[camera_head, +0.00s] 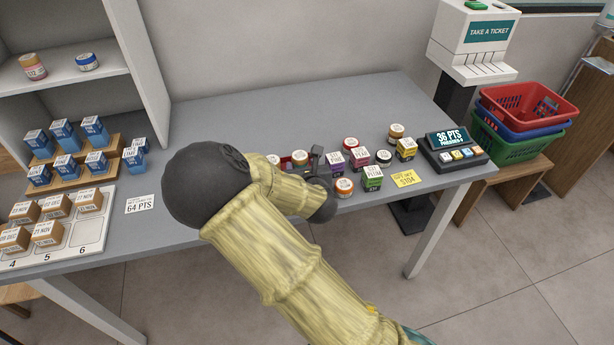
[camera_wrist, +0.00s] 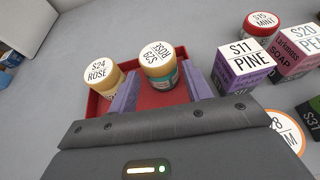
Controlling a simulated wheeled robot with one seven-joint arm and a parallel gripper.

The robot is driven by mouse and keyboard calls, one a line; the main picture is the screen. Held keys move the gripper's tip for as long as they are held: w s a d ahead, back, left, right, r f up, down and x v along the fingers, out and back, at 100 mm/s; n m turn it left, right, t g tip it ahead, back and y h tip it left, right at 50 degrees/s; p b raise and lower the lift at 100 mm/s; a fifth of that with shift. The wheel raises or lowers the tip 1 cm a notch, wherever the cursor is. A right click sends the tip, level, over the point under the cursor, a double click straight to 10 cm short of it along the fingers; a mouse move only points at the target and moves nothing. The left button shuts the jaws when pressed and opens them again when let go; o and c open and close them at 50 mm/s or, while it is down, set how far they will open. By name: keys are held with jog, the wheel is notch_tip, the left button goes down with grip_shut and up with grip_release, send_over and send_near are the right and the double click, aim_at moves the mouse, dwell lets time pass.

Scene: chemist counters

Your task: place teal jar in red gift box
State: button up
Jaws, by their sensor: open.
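The teal jar (camera_wrist: 162,70) has a white lid with a gold rim and a ROSE label. In the wrist view it stands upright over the red floor of the red gift box (camera_wrist: 152,98), apparently inside it. My gripper (camera_wrist: 160,88) is open, with one finger on each side of the jar; whether they touch it is unclear. In the head view my gripper (camera_head: 316,162) is over the counter, and only a bit of the red box (camera_head: 286,166) shows behind my arm.
A yellow ROSE jar (camera_wrist: 102,76) stands at the box's left side, in it or just behind it. A purple PINE carton (camera_wrist: 245,68) is close on the right, with several jars and cartons beyond. A price display (camera_head: 455,148) stands at the counter's right end. The counter behind is clear.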

jog(key=v, duration=0.8)
jog(key=shift+s+r, duration=0.1)
